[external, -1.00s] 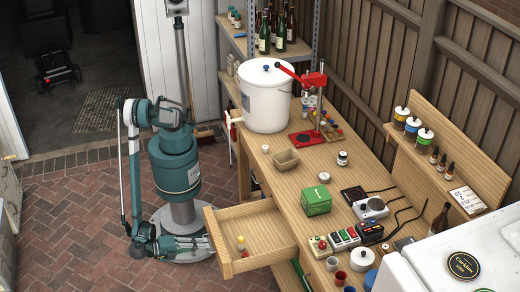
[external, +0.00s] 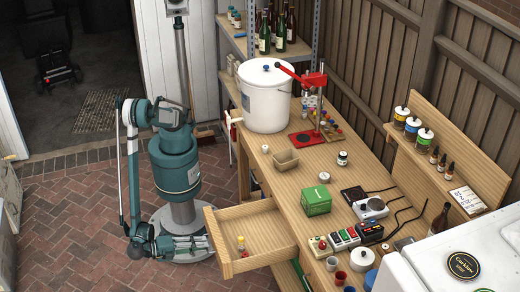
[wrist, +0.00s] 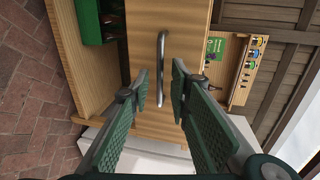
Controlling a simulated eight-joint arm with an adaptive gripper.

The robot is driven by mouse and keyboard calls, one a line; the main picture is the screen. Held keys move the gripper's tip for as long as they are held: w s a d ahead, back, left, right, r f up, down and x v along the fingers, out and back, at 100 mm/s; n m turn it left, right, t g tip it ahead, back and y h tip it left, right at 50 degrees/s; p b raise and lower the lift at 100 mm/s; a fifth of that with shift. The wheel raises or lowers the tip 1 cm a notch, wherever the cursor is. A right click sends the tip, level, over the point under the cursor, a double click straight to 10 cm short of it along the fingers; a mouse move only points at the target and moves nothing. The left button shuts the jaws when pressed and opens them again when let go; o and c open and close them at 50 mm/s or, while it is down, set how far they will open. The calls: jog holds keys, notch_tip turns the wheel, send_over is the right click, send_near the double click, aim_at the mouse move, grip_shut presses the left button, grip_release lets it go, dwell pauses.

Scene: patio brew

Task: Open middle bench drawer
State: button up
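A wooden bench drawer (external: 225,260) stands pulled out of the bench's front in the external view. My gripper (external: 207,242) is low, just left of the drawer front. In the wrist view, the wooden drawer front (wrist: 185,40) fills the middle and carries a grey bar handle (wrist: 161,65). My gripper (wrist: 160,92) is open there, with one green finger on each side of the handle's lower part and gaps showing. Touching cannot be told.
A green box (external: 316,200), a wooden tray (external: 286,160) and a white bucket (external: 267,100) stand on the benchtop. A green crate (wrist: 88,20) shows beside the drawer in the wrist view. Brick floor (external: 90,220) left of my arm is clear.

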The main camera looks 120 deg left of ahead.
aim_at(213, 234)
notch_tip(213, 234, up, 8)
jog(key=s+d, duration=0.2)
jog(key=d, duration=0.1)
jog(key=shift+s, duration=0.4)
jog(key=shift+a, duration=0.15)
dwell(0.6)
